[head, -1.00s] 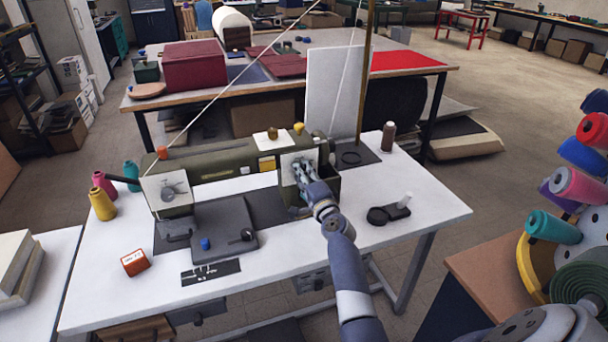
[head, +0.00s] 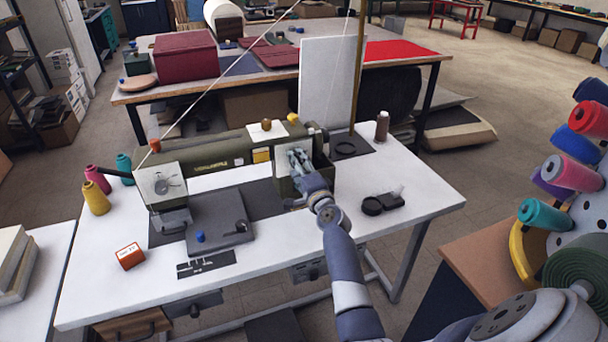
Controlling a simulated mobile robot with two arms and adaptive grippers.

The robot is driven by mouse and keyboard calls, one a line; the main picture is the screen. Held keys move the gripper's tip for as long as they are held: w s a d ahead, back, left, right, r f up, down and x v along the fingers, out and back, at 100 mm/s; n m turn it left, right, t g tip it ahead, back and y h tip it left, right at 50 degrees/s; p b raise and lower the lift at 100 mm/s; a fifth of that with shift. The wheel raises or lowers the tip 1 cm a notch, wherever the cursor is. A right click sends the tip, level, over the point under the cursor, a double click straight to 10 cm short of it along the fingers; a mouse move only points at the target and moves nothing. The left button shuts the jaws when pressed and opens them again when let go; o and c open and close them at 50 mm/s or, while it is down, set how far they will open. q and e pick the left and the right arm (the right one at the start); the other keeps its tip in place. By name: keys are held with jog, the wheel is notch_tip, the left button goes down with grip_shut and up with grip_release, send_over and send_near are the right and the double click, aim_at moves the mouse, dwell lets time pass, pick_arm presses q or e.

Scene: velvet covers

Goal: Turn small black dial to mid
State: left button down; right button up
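An olive sewing machine (head: 215,154) stands on a white table (head: 105,250). A pale plate (head: 283,153) is on the front of its right-hand column. My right gripper (head: 297,158) is right in front of this plate, with its fingers pointing at it. I cannot tell whether the fingers touch anything or how far apart they are. No small black dial shows clearly on the plate; my gripper covers much of it, so any dial there and its setting are hidden. My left gripper is not in view.
A black round item on a dark base (head: 378,204) lies right of my arm. An orange box (head: 130,256) and thread cones (head: 96,198) are at the left. The table's front right is clear.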

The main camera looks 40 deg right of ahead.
jog(key=v, duration=1.1)
jog(key=shift+s+a, duration=0.2)
jog(key=shift+s, duration=0.2)
